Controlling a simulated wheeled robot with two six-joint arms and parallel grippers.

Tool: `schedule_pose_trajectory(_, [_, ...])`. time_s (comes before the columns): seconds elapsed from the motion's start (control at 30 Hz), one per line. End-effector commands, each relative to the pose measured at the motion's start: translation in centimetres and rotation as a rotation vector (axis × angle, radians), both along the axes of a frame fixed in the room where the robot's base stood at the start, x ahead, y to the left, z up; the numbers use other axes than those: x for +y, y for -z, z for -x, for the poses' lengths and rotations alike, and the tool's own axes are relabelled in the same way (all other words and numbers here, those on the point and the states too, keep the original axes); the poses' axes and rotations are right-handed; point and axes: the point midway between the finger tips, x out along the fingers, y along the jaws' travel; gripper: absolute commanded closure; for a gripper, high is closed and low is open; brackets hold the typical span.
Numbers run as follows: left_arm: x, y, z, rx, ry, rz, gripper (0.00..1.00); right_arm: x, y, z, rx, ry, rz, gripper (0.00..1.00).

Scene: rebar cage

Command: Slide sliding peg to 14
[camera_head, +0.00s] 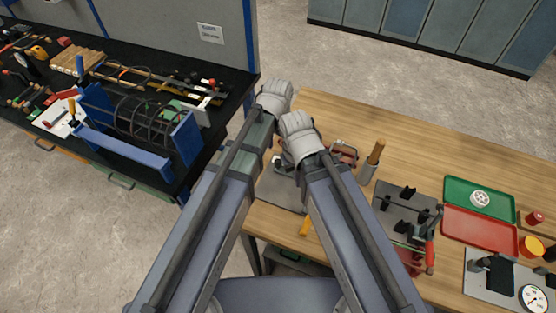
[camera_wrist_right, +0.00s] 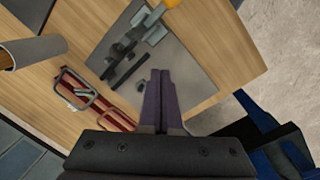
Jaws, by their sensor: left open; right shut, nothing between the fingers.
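I cannot single out the sliding peg or any number 14 for sure. A grey plate (camera_head: 272,190) lies on the wooden table under my arms; it also shows in the right wrist view (camera_wrist_right: 190,75) with dark bars (camera_wrist_right: 130,72) and small metal parts (camera_wrist_right: 152,27) on it. My left gripper (camera_head: 275,95) is over the table's left corner, open, its fingers hidden in the head view. My right gripper (camera_head: 300,130) is just right of and below it. In the right wrist view its fingers (camera_wrist_right: 161,95) are shut and empty, over the plate.
A red-framed tool (camera_wrist_right: 95,98) and a grey cup (camera_head: 368,172) stand beside the plate. A second fixture plate (camera_head: 405,208), a green tray (camera_head: 460,190) and a red tray (camera_head: 480,232) lie right. The rebar cage (camera_head: 150,115) stands on the black bench, left across a floor gap.

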Motion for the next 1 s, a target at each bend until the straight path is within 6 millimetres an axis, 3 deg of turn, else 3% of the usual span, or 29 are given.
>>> schedule_pose_trajectory(0.3, [0.0, 4.6, 0.0, 0.000, -0.001, 0.000, 0.39, 0.0, 4.6, 0.0, 0.000, 0.001, 0.000, 1.00])
schedule_pose_trajectory(0.5, [0.0, 6.4, 0.0, 0.000, -0.001, 0.000, 0.39, 0.0, 6.4, 0.0, 0.000, 0.001, 0.000, 1.00])
schedule_pose_trajectory(0.87, [0.0, 6.5, 0.0, 0.000, -0.001, 0.000, 0.39, 0.0, 6.5, 0.0, 0.000, 0.001, 0.000, 1.00])
schedule_pose_trajectory(1.0, [0.0, 6.5, 0.0, 0.000, -0.001, 0.000, 0.54, 0.0, 6.6, 0.0, 0.000, 0.001, 0.000, 1.00])
